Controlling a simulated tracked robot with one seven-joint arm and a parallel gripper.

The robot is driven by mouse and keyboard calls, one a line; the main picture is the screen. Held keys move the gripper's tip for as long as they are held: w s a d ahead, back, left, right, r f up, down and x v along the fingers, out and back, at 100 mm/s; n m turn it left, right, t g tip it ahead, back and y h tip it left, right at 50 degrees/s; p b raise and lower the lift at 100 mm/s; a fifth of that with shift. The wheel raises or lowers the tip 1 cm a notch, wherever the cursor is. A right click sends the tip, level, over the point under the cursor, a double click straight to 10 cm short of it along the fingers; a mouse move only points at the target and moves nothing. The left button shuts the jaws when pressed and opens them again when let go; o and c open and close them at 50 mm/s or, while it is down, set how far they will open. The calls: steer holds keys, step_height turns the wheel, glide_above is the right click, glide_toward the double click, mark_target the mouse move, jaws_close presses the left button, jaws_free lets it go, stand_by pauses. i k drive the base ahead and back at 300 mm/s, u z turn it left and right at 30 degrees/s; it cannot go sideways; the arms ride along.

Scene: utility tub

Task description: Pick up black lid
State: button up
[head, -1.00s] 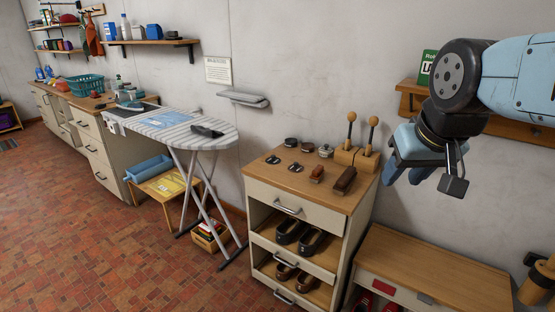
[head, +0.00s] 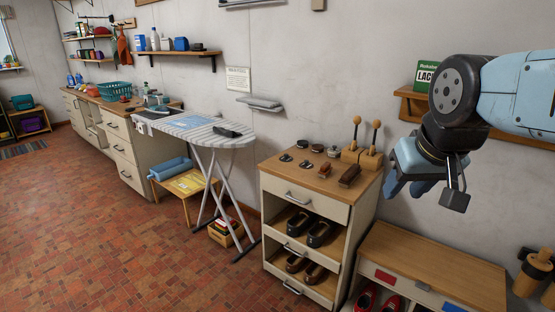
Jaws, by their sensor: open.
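Two small dark round pieces (head: 296,161) lie on the wooden top of the shoe cabinet (head: 272,168) in the head view. Behind them are small round tins, one with a dark top (head: 317,148) and others beside it (head: 333,151). Any of these could be the black lid; they are too small to tell apart for sure. My gripper (head: 424,188) hangs at the right, pointing down, open and empty. In the picture it is right of the cabinet top, apart from it.
Two brushes (head: 348,176) and a wooden block with two knobbed handles (head: 362,158) share the cabinet top. A low bench (head: 435,265) stands right, an ironing board (head: 205,132) left. The tiled floor (head: 120,220) is open at front left.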

mark_target(286, 158)
steer(key=u, duration=0.55)
steer(key=i, duration=0.85)
steer(key=u, duration=0.45)
steer(key=i, duration=1.2)
steer(key=z, duration=0.65)
steer(key=k, duration=0.7)
steer(key=z, duration=0.25)
steer(key=i, duration=0.75)
steer(key=u, duration=0.1)
